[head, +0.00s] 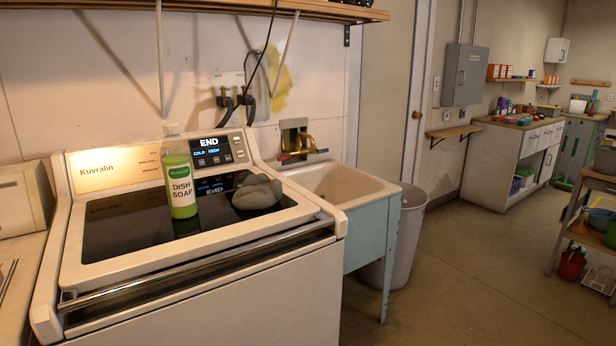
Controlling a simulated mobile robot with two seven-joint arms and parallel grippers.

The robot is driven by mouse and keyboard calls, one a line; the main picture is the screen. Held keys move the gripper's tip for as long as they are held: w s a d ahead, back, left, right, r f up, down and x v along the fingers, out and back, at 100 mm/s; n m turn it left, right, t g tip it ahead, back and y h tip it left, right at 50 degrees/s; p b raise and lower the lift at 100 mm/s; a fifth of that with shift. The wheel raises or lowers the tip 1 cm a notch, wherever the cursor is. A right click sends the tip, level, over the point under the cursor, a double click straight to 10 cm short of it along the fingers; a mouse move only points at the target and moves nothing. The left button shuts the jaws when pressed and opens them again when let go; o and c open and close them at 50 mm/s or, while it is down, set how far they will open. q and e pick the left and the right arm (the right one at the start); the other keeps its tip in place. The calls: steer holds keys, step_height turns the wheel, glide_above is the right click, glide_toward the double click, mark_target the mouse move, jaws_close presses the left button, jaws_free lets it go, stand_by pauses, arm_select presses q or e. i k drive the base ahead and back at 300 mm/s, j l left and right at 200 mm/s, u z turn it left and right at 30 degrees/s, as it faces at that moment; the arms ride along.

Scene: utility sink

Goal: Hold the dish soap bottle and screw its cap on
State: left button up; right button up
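The dish soap bottle (179,184) stands upright on the dark glass lid of the washing machine. It holds green liquid and has a "DISH SOAP" label. Its top (171,130) is pale and see-through against the control panel; I cannot tell whether a cap is on it. No separate cap can be made out. Neither of my grippers is in view.
A grey lumpy object (257,193) lies on the lid just right of the bottle. The washing machine (220,300) fills the left front. A utility sink (345,184) and a grey bin (405,235) stand to its right. A shelf (250,8) hangs above.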

mark_target(176, 162)
steer(key=i+l+u, duration=0.1)
steer(key=l, duration=0.35)
steer(key=i+l+u, duration=0.15)
steer(key=l, duration=0.35)
steer(key=i+l+u, duration=0.1)
steer(key=l, duration=0.4)
steer(key=i+l+u, duration=0.15)
steer(key=l, duration=0.4)
steer(key=i+l+u, duration=0.1)
steer(key=l, duration=0.4)
